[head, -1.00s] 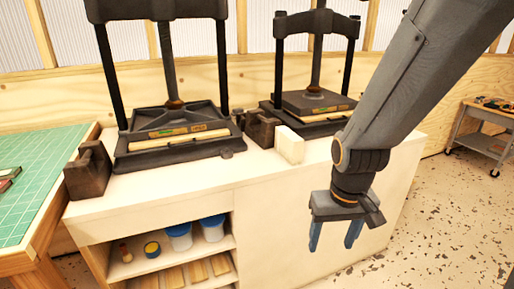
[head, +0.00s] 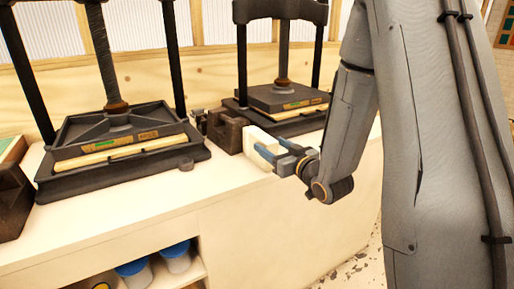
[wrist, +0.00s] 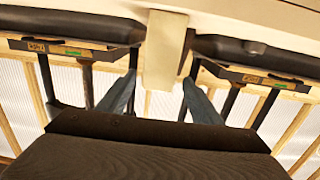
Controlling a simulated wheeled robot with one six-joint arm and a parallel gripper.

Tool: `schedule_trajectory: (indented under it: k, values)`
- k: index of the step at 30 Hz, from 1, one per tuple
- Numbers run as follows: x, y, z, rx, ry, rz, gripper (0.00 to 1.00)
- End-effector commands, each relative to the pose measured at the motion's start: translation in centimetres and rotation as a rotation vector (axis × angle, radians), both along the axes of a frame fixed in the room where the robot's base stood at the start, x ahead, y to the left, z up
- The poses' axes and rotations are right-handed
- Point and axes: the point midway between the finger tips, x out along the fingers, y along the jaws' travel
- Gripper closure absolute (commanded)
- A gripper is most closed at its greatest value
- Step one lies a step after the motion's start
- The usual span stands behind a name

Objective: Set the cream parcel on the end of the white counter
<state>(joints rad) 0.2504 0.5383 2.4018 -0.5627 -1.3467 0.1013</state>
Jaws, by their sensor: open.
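The cream parcel (head: 258,141) is a pale upright block on the white counter (head: 235,196), beside a dark block. My gripper (head: 272,154) reaches in at it from the right, its blue fingers pointing toward it. In the wrist view the parcel (wrist: 164,52) hangs down from the top of the picture, since the counter is at the top there. The open fingertips of my gripper (wrist: 159,80) lie on either side of its lower part in that picture. I cannot tell whether either finger touches it. Part of the parcel is hidden behind the fingers in the head view.
Two black presses stand on the counter, one at left (head: 120,140) and one behind the parcel (head: 290,100). A dark notched block (head: 230,132) stands close to the parcel's left. Bare counter lies in front. Blue-lidded tubs (head: 176,257) sit on a shelf below.

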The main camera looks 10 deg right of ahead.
Motion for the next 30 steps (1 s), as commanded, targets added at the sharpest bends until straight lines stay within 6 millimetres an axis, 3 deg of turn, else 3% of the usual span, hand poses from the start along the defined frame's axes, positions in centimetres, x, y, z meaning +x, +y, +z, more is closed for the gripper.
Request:
schedule_trajectory:
  k: [7,23,30]
  values:
    - [1.0,0.5,0.6,0.022,-0.050,0.019,0.41]
    - [7.0,2.2,0.4,0.021,-0.049,0.018,0.41]
    - [7.5,2.3,0.3,0.022,-0.049,0.016,0.41]
